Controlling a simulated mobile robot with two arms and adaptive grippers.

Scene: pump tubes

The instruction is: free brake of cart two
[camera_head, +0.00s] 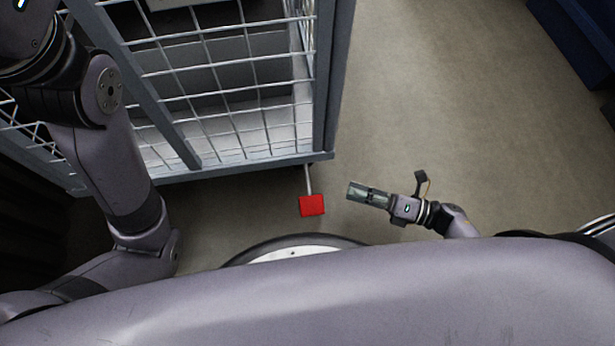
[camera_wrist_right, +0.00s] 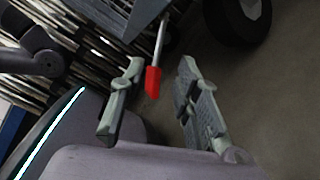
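The cart (camera_head: 240,160) is a grey metal frame with white wire mesh walls, at the upper left of the head view. A red brake pedal (camera_head: 312,205) on a thin metal rod sticks out from its lower corner, low near the floor. My right gripper (camera_head: 350,191) is just to the right of the pedal, pointing left at it, apart from it. In the right wrist view the pedal (camera_wrist_right: 153,82) shows between the two spread, empty fingers of the right gripper (camera_wrist_right: 155,105), beyond them. My left arm comes in at the left; its gripper is out of view.
A dark wheel (camera_wrist_right: 238,18) shows beside the pedal rod in the right wrist view. A dark blue object (camera_head: 580,35) stands at the upper right of the head view. The floor (camera_head: 440,110) right of the cart is clear.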

